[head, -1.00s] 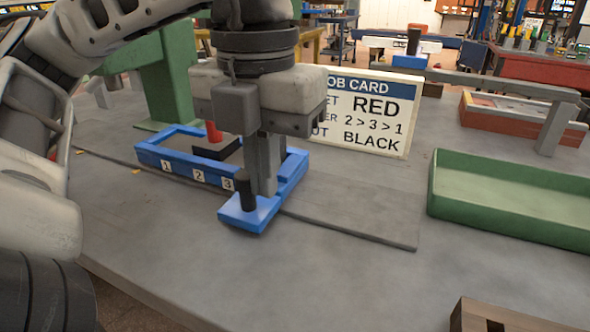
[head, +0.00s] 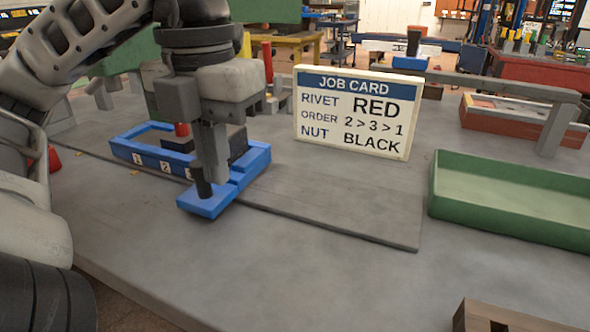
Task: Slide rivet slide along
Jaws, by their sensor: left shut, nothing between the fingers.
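The blue rivet slide (head: 258,160) is a low frame with number labels along its front, on a thin grey board. A blue tab (head: 208,207) with an upright black knob (head: 202,185) sticks out at its near right end. A red rivet (head: 181,129) stands on a black block (head: 178,144) inside the frame. A dark block also shows behind the fingers. My left gripper (head: 212,178) is shut and empty, pointing down right beside the knob; I cannot tell whether they touch. It hides part of the frame and label 3. My right gripper is not in view.
A job card (head: 352,112) stands behind, reading rivet RED, order 2 > 3 > 1, nut BLACK. A green tray (head: 500,200) is at right, a red tray (head: 515,118) behind it, a wooden block (head: 500,318) near front. The board right of the slide is clear.

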